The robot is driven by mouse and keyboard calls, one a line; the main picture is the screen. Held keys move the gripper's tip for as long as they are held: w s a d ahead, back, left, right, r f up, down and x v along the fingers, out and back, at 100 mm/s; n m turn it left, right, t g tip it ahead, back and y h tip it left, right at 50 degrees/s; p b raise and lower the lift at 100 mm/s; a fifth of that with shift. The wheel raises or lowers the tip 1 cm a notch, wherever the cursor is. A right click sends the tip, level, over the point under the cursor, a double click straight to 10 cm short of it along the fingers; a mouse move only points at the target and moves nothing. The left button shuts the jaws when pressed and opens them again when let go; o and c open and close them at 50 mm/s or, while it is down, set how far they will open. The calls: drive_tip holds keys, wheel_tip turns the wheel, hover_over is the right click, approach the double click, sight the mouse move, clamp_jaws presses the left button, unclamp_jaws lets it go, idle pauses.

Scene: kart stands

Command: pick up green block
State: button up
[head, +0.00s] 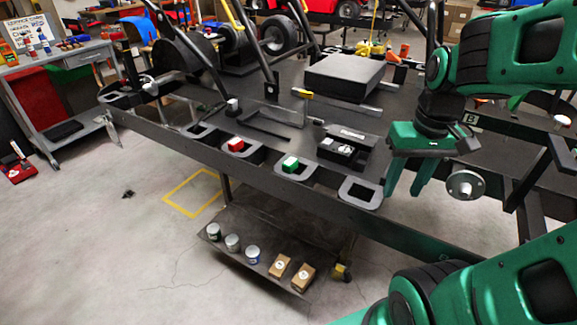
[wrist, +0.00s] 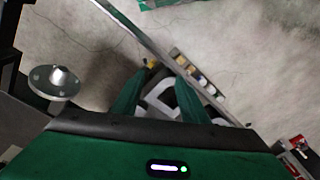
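I cannot make out the green block in the wrist view.
A red block (head: 236,145) sits in the holder to the left. A black box-like part (head: 345,146) lies behind the green block. A round metal hub (head: 465,184) is close to my gripper's right. Cans (head: 232,242) and small cartons (head: 304,275) stand on the lower shelf.

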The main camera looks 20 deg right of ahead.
drive_tip(key=w+a+r+n+t, duration=0.1)
drive_tip(key=w+a+n, duration=0.35)
drive_tip(key=w, duration=0.65)
drive_tip(key=n+t+y, duration=0.2)
drive_tip(key=n, duration=0.4)
approach(291, 161)
drive_tip(key=f, duration=0.1)
drive_tip(key=w+f, duration=0.1)
drive_tip(key=shift+w+a+f+y, duration=0.15)
drive_tip(key=shift+f+y, duration=0.15)
drive_tip(key=shift+x, duration=3.05)
drive_tip(key=c, duration=0.7)
